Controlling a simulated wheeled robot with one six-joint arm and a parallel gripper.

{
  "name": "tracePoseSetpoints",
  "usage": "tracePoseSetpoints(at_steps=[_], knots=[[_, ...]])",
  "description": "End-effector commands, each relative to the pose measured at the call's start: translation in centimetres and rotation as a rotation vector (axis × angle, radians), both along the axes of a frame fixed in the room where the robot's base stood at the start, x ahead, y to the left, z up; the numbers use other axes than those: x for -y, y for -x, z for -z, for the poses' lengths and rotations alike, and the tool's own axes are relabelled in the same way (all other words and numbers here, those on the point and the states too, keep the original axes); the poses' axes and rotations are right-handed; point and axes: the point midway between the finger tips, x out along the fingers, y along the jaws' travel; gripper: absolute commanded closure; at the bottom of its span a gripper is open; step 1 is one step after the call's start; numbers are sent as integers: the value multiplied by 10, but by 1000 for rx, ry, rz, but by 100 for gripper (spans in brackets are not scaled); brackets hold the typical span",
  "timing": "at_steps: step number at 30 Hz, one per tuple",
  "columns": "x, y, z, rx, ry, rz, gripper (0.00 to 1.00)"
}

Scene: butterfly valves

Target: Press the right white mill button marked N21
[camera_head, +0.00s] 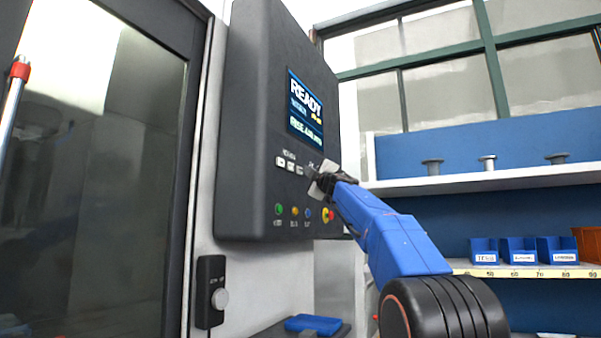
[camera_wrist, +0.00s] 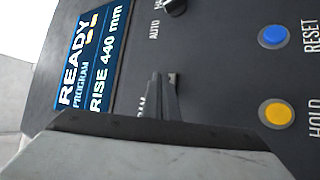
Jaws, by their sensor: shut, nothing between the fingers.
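A row of small white buttons shows on the dark control panel (camera_head: 262,110) in the head view. The right white button (camera_head: 299,170) sits at the right end of this row; its marking is too small to read. My gripper (camera_head: 311,173) is shut and empty, just right of that button in the picture. I cannot tell whether it touches the panel. In the wrist view my gripper (camera_wrist: 162,88) points at the panel face (camera_wrist: 215,75). No white button shows there; my gripper covers part of the panel.
Below the white row are a green button (camera_head: 278,208), a yellow button (camera_head: 295,210), a blue button (camera_head: 308,213) and a red stop button (camera_head: 328,215). A black knob (camera_wrist: 174,6) is near the wrist view's top. Shelves with blue bins (camera_head: 519,250) stand right.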

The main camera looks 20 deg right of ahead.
Motion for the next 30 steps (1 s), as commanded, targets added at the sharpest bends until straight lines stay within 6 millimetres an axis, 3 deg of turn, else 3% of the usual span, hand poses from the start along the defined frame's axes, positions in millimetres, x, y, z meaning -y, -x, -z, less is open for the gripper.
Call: tracePoseSetpoints(at_steps=[30], knots=[[-5,-6,0,0,0,0,100]])
